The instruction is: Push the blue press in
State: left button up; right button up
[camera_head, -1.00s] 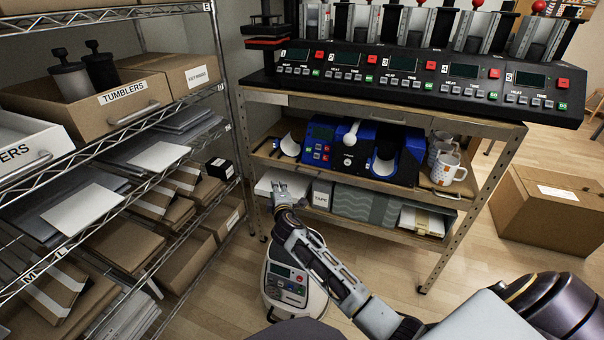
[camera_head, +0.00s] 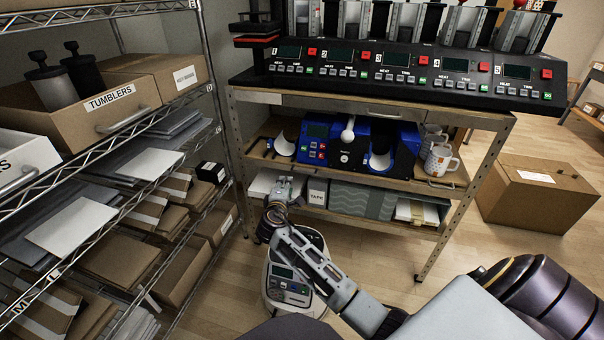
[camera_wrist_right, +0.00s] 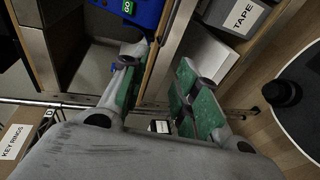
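The blue press (camera_head: 318,150) stands on the middle shelf of the bench, with a dark display, small buttons and a white round-knobbed handle at its front. A curved grey cradle (camera_head: 381,160) is at its right part. Part of its blue body shows at the top of the right wrist view (camera_wrist_right: 146,12). My right gripper (camera_head: 284,188) is below and in front of the press's left end, near the middle shelf's front edge and apart from the press. Its green-padded fingers (camera_wrist_right: 157,95) are open with nothing between them. My left gripper is out of view.
Patterned mugs (camera_head: 440,160) stand right of the press. A tape box (camera_head: 317,192) is on the shelf below. A black multi-station press (camera_head: 400,75) is on the bench top. A wire rack (camera_head: 222,110) stands close left. Open floor lies right, before a cardboard box (camera_head: 537,190).

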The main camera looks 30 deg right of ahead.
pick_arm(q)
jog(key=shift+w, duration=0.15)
pick_arm(e)
jog(key=shift+s+d+f+m+g+h, duration=0.15)
jog(key=shift+s+d+m+g+h, duration=0.7)
jog(key=shift+s+d, duration=0.4)
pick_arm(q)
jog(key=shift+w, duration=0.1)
pick_arm(e)
jog(key=shift+w, duration=0.1)
